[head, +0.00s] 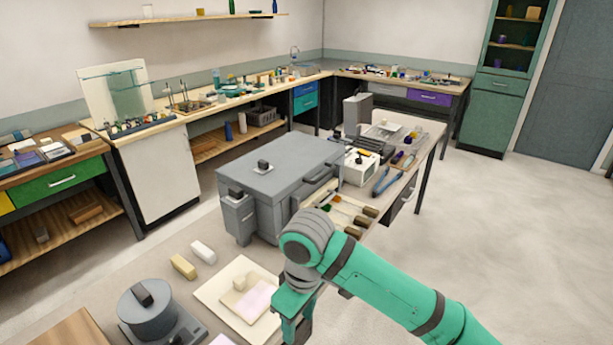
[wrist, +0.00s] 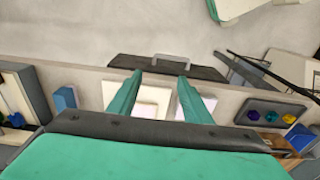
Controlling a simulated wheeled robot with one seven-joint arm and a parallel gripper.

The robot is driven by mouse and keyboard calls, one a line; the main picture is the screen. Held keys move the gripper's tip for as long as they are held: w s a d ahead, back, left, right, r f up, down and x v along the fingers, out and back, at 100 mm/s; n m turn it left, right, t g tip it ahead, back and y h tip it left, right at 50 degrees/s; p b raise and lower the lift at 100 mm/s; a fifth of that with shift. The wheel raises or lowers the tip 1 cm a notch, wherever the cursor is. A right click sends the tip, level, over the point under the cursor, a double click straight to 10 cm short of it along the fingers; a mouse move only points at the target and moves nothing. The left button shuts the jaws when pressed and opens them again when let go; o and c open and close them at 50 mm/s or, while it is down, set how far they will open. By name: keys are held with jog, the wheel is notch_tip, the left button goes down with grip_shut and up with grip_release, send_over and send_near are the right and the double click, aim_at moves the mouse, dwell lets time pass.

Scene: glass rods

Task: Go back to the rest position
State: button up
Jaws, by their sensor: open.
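My gripper (head: 296,325) hangs from the green arm at the bottom middle of the head view, close to the near bench with the pale board. Its lower end is cut off by the frame edge. In the wrist view the two green fingers (wrist: 158,80) stand apart with nothing held between them. White square pieces show behind and between the fingers. No glass rod can be made out near the gripper.
A large grey box (head: 285,170) stands on the bench beyond the arm. A pale board (head: 222,290), a grey round device (head: 148,310) and two small blocks lie left of the gripper. Coloured round pieces (wrist: 270,116) sit in a tray at right. Open floor (head: 510,230) lies right.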

jog(key=w+a+r+m+t+y, duration=0.25)
jog(key=a+y, duration=0.35)
jog(key=a, duration=0.6)
jog(key=w+a+r+m+t+y, duration=0.15)
jog(key=a+r+t+y, duration=0.35)
jog(key=a, duration=0.8)
jog(key=s+d+f+m+t+h, duration=0.45)
jog(key=d+f+m, duration=0.2)
jog(key=f, duration=0.35)
jog(key=s+d+f+m+t+h, duration=0.4)
jog(key=s+d+f+m, duration=0.2)
jog(key=d+f, duration=0.25)
jog(key=s+d+f+n+h, duration=0.1)
jog(key=s+d, duration=0.3)
jog(key=s, duration=0.4)
jog(key=s+d+f+n+h, duration=0.1)
jog(key=s+d+n, duration=0.1)
jog(key=s, duration=0.6)
jog(key=s+d+f+n+h, duration=0.1)
jog(key=s+d+n, duration=0.1)
jog(key=s+d, duration=0.3)
jog(key=s, duration=0.3)
jog(key=shift+d+f+g, duration=0.3)
jog(key=shift+d+g, duration=0.05)
jog(key=shift+g, duration=0.05)
jog(key=shift+o, duration=0.3)
jog(key=shift+n, duration=0.25)
